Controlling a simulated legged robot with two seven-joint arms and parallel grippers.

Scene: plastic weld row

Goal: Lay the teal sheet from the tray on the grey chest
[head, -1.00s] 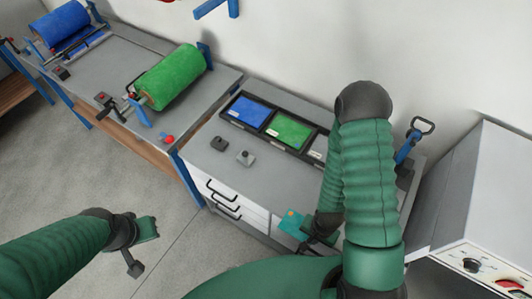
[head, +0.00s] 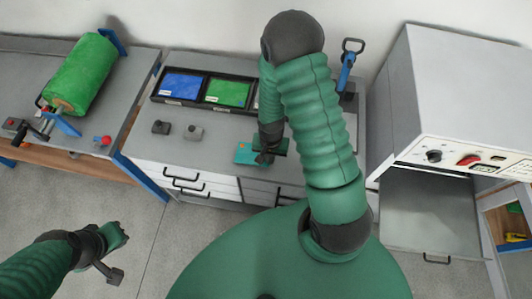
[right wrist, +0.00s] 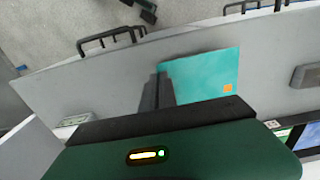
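The teal sheet (head: 245,153), with a small orange square, is at the front part of the grey chest (head: 215,131) top. It also shows in the right wrist view (right wrist: 205,75). My right gripper (head: 265,157) is shut on one edge of it; the fingers (right wrist: 157,92) look close together there. I cannot tell whether the sheet touches the chest top. The tray (head: 203,101) at the back of the chest shows a blue and a green compartment; my right arm hides its right part. My left gripper (head: 119,255) is open and empty, low over the floor at left.
A bench with a green roll (head: 78,75) is at left. A white machine (head: 450,100) with knobs and a grey plate (head: 430,215) stands at right.

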